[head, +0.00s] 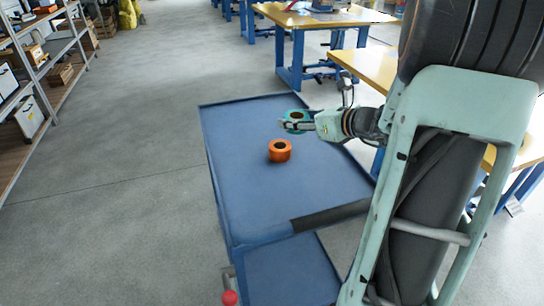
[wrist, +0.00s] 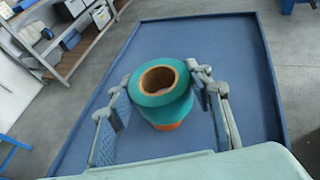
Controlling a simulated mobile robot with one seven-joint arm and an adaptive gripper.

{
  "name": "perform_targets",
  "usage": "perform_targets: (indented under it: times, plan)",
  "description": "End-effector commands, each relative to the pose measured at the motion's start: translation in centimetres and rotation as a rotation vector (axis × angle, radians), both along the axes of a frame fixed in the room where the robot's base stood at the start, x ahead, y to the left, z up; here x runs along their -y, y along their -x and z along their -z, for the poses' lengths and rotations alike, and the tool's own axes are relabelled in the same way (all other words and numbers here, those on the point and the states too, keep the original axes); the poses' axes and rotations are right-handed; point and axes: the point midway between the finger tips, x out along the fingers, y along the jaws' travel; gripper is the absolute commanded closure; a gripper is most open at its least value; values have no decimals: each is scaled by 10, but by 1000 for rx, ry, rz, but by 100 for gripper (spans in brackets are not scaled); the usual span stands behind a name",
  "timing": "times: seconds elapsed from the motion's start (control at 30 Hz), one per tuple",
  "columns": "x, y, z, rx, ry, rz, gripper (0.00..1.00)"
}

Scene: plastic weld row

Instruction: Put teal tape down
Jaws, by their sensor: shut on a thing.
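The teal tape (head: 295,115) is a thick ring with a brown core, held in my gripper (head: 300,122) over the blue cart top. In the wrist view the teal tape (wrist: 160,108) sits between the two fingers of my gripper (wrist: 161,84), its hole facing the camera. My gripper is shut on it. An orange tape (head: 280,155) lies flat on the cart near its middle. In the wrist view the orange tape (wrist: 168,127) shows partly from behind the teal one, which hides most of it. The exact height of the teal tape above the cart is hard to tell.
The blue cart top (head: 238,135) has a low raised rim and is clear around the orange tape, widely so to the left. A yellow-topped bench (head: 365,66) stands beyond its right edge. Shelves (head: 40,60) stand far left across open floor.

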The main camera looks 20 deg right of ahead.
Motion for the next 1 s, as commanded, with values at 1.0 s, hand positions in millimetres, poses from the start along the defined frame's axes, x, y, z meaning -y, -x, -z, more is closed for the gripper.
perform_targets:
  times: [1.0]
  plan:
    - [-28, -118, 73, 0, -1, 151, 79]
